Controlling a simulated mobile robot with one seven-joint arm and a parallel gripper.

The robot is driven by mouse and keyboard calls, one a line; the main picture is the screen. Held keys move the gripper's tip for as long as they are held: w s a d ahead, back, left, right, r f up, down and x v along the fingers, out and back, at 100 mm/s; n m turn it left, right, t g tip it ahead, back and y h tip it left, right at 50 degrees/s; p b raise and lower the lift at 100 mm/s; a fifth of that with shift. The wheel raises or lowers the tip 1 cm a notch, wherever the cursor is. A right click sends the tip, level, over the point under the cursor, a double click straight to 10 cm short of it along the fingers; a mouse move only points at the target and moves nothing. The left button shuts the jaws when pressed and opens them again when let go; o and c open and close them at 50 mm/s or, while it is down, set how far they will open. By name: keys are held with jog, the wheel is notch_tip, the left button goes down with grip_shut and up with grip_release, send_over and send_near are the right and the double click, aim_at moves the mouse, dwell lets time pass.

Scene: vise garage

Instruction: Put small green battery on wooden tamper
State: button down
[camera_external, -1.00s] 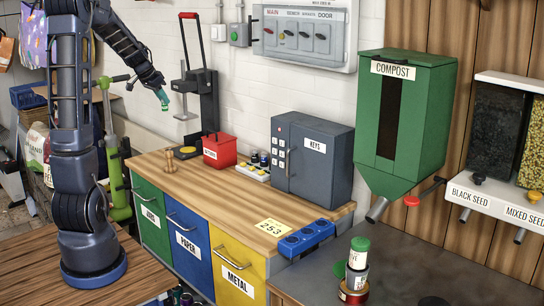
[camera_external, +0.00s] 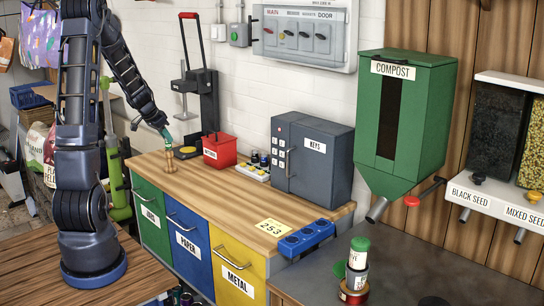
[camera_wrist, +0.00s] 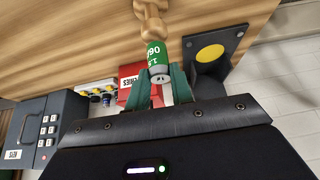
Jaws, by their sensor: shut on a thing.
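The wooden tamper (camera_external: 170,162) stands on the wooden workbench top near its left back. It also shows at the top of the wrist view (camera_wrist: 152,22). My gripper (camera_external: 166,135) is above the tamper and points down. In the wrist view, my gripper (camera_wrist: 160,76) is shut on the small green battery (camera_wrist: 157,54), which has a silver end. The battery's far end meets the tamper's knob in that view; I cannot tell whether they touch. In the external view the battery (camera_external: 167,143) is tiny and close over the tamper.
A red box (camera_external: 217,151) stands right of the tamper, with a tray of batteries (camera_external: 254,171) beyond it. A black press-like stand (camera_external: 206,100) is behind. A grey key cabinet (camera_external: 312,160) stands further right.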

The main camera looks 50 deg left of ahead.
jog(key=shift+f, duration=0.5)
jog(key=shift+f, duration=0.15)
jog(key=c, duration=1.2)
grip_release()
jog(key=shift+c, duration=0.2)
